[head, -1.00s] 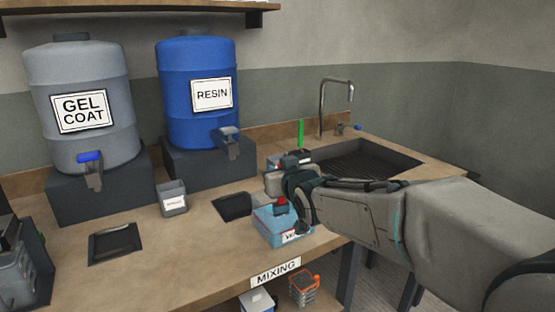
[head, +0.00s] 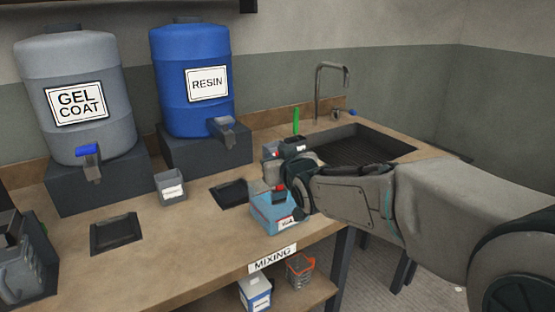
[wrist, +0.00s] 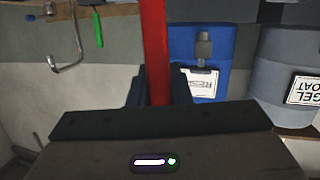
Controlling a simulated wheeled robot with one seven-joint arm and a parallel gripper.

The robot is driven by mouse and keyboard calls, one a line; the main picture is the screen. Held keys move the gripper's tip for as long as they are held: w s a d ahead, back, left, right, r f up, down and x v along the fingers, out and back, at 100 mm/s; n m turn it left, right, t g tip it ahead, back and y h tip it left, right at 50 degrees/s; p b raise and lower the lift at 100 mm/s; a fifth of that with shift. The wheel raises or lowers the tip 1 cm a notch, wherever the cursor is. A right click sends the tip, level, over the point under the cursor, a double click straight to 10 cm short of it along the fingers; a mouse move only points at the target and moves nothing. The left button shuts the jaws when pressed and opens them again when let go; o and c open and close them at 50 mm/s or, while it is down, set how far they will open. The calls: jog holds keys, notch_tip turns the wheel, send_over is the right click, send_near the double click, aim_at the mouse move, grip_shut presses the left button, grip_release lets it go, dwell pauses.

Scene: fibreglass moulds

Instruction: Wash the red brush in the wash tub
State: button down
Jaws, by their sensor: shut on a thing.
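The red brush shows in the wrist view as a red handle (wrist: 155,45) standing between my jaws. In the head view a small red part (head: 279,186) of it shows at my gripper (head: 277,187). My gripper is shut on the handle. The wash tub (head: 268,215) is a light blue box with a partly hidden white label, on the bench's front edge. My gripper is right at the tub's top. The brush's bristles are hidden, so I cannot tell how deep they sit in the tub.
A dark holder (head: 289,147) with an upright green handle (head: 296,122) stands behind the tub, beside the sink (head: 365,150). A grey cup (head: 171,188) and recessed dark squares lie left. Gel coat (head: 78,70) and resin (head: 193,60) drums stand behind. Containers sit on the shelf below.

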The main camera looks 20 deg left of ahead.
jog(key=shift+s+d+r+p, duration=0.1)
jog(key=shift+s+r+p, duration=0.4)
jog(key=shift+r, duration=0.95)
jog(key=shift+s+d+r+p, duration=0.1)
jog(key=shift+r+p, duration=0.7)
jog(key=shift+r, duration=0.65)
jog(key=shift+s+d+r+p, duration=0.1)
jog(key=shift+s+r+p, duration=0.15)
jog(key=shift+r+p, duration=0.8)
jog(key=shift+r+b, duration=0.4)
jog(key=shift+r, duration=0.05)
notch_tip(320, 180, up, 5)
jog(key=p, duration=0.3)
jog(key=shift+p, duration=0.4)
jog(key=shift+f, duration=0.1)
